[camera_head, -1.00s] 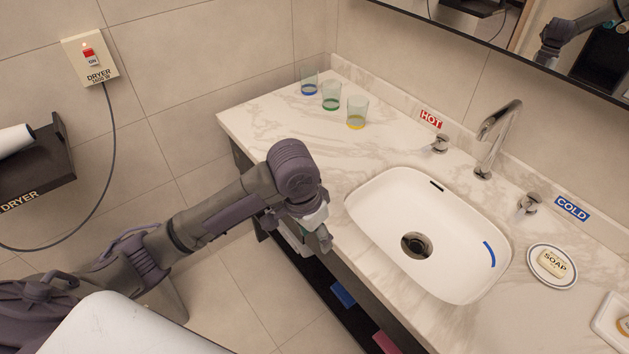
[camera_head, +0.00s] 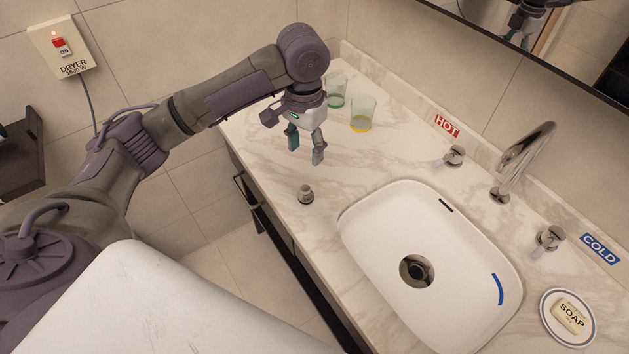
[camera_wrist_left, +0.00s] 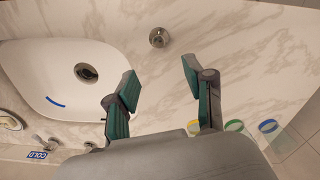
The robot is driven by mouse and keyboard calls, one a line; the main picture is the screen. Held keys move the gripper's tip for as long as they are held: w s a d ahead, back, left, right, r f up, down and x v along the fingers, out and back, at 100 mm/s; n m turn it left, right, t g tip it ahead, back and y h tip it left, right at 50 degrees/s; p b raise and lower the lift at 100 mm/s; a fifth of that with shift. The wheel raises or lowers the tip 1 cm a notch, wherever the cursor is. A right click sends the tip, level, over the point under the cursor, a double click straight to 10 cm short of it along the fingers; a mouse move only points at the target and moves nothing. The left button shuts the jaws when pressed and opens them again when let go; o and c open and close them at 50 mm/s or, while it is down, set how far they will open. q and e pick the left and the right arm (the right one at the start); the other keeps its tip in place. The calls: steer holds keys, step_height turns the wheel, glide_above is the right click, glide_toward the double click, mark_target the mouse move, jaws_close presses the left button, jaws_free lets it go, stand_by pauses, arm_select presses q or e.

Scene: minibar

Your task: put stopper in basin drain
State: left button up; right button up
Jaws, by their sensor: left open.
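The stopper (camera_head: 306,195) is a small metal plug standing on the marble counter, left of the basin in the head view. It also shows in the left wrist view (camera_wrist_left: 159,38), beyond the fingertips. The white basin (camera_head: 362,222) has a round dark drain (camera_head: 416,271) in its floor. The drain also shows in the left wrist view (camera_wrist_left: 86,72). My left gripper (camera_head: 305,158) is open and empty, pointing down above the counter, behind the stopper and apart from it. In the left wrist view its spread fingers (camera_wrist_left: 160,75) hold nothing. My right gripper is in neither view.
Tumblers with green (camera_head: 337,91) and yellow (camera_head: 362,114) bases stand behind my left gripper. The faucet (camera_head: 523,160), hot knob (camera_head: 454,156) and cold knob (camera_head: 549,238) rise behind the basin. A soap dish (camera_head: 567,318) lies at right. Counter around the stopper is clear.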

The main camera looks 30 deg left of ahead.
arm_select(q)
glide_above(305, 188)
step_height(305, 188, down, 6)
steer(key=shift+r, duration=0.2)
step_height(305, 188, down, 4)
steer(key=shift+f+p, duration=0.15)
steer(key=shift+p, duration=0.55)
step_height(305, 188, down, 2)
steer(key=shift+f, duration=0.75)
jaws_close()
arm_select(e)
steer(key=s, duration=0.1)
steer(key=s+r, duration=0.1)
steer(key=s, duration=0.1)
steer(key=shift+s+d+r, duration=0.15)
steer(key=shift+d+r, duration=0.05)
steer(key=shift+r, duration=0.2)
